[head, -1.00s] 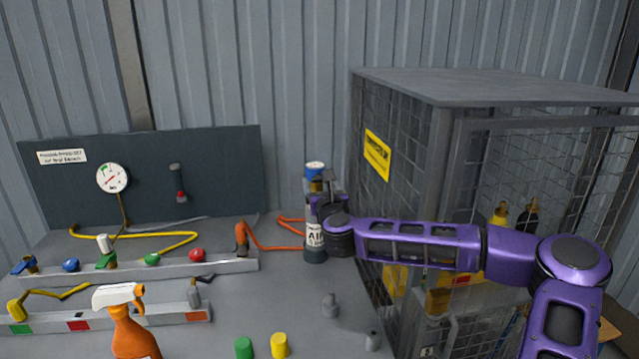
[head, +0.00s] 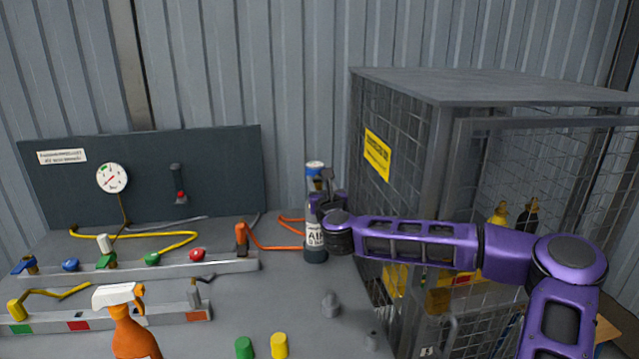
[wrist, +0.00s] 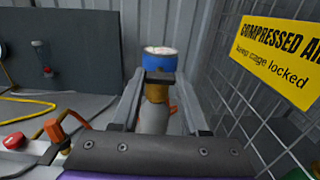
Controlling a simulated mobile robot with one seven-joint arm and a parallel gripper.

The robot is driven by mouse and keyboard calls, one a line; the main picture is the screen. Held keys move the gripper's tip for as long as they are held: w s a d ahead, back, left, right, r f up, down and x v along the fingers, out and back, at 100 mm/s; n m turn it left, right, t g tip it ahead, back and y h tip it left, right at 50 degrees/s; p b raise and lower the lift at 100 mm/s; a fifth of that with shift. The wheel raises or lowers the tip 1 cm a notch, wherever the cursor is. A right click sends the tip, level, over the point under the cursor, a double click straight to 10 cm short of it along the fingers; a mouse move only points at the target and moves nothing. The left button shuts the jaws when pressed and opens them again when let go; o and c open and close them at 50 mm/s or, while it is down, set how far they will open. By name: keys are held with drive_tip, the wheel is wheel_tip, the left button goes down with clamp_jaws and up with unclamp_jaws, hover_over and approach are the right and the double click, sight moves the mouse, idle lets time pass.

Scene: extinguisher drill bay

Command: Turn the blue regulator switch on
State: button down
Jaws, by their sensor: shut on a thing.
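A blue round knob with a pale top (head: 315,166) sits above a brass fitting on an upright cylinder marked AIR (head: 314,236). In the wrist view the blue knob (wrist: 160,60) and brass fitting (wrist: 156,92) are straight ahead, upright. My gripper (head: 324,196) is at the cylinder's upper part, just below the knob. In the wrist view its fingers (wrist: 158,108) lie on either side of the cylinder's neck, shut on it. The exact contact is partly hidden by the gripper. No on or off marking is readable on the knob.
A mesh cage (head: 400,150) with a yellow sign (head: 377,154) stands close on the right. A rail (head: 150,268) with coloured valves, including a blue one (head: 70,264), lies left. An orange spray bottle (head: 130,335) and small green (head: 244,347) and yellow (head: 280,345) caps are in front.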

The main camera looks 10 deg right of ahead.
drive_tip(key=n, duration=0.4)
drive_tip(key=shift+n+b, duration=0.35)
drive_tip(key=shift+n, duration=0.05)
drive_tip(key=n+b, duration=0.1)
drive_tip(key=n, duration=0.3)
drive_tip(key=shift+n, duration=0.3)
drive_tip(key=n+b, duration=0.1)
drive_tip(key=n, duration=0.3)
drive_tip(key=shift+b, duration=0.4)
drive_tip(key=shift+n+b, duration=0.95)
drive_tip(key=shift+n, duration=1.35)
drive_tip(key=shift+c, duration=2)
unclamp_jaws()
